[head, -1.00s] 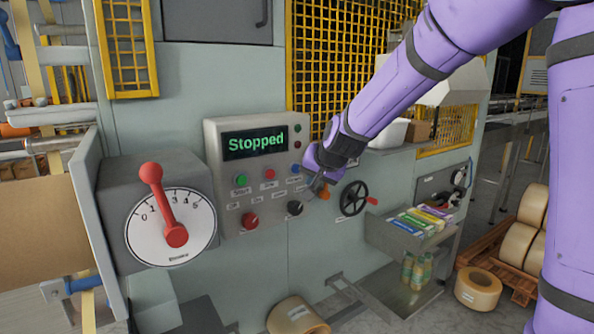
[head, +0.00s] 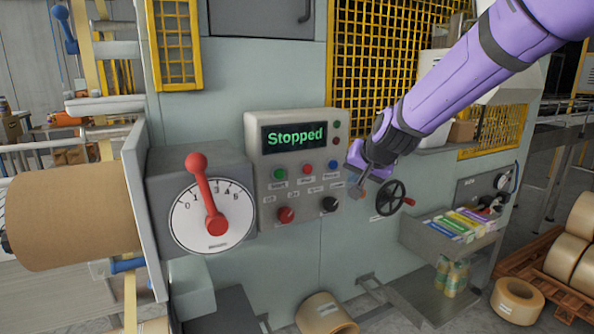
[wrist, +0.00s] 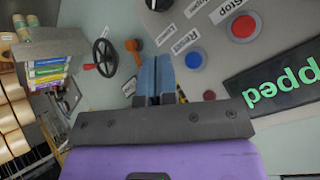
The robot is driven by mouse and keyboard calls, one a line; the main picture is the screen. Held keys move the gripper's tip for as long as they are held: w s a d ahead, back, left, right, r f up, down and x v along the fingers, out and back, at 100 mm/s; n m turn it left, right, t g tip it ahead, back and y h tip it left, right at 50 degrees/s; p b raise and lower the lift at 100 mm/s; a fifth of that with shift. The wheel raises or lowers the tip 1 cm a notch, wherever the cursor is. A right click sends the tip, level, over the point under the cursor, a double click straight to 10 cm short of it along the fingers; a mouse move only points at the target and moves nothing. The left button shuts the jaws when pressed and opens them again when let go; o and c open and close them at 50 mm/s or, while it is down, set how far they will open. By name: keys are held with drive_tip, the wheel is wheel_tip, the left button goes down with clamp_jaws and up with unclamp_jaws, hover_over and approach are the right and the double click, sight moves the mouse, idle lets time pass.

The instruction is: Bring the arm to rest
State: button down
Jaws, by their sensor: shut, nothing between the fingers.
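My purple arm reaches in from the upper right in the head view. My gripper (head: 362,182) is in front of the machine, just right of the control panel (head: 254,190) and above the black handwheel (head: 390,198). In the wrist view my gripper (wrist: 156,62) has its two blue-grey fingers together, with nothing between them. The fingers appear apart from the panel's buttons and knobs. The panel's display (head: 293,138) reads "Stopped".
A dial with a red lever (head: 206,195) stands left of the panel. A shelf with coloured boxes (head: 457,228) juts out at right, with bottles below. Tape rolls (head: 570,255) lie on a pallet at far right. A large brown roll (head: 75,215) is at left.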

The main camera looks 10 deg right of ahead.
drive_tip(key=s+d+r+n+g, duration=0.1)
drive_tip(key=s+d, duration=0.1)
drive_tip(key=s, duration=0.9)
drive_tip(key=s+d+r+n+g+h, duration=0.1)
drive_tip(key=s+d+r+n, duration=0.1)
drive_tip(key=s, duration=0.9)
drive_tip(key=s+d+r+n+g+h, duration=0.1)
drive_tip(key=s+d+r, duration=0.1)
drive_tip(key=s, duration=0.9)
drive_tip(key=shift+s+d+n, duration=0.3)
drive_tip(key=shift+s+d, duration=0.05)
drive_tip(key=shift+s, duration=0.05)
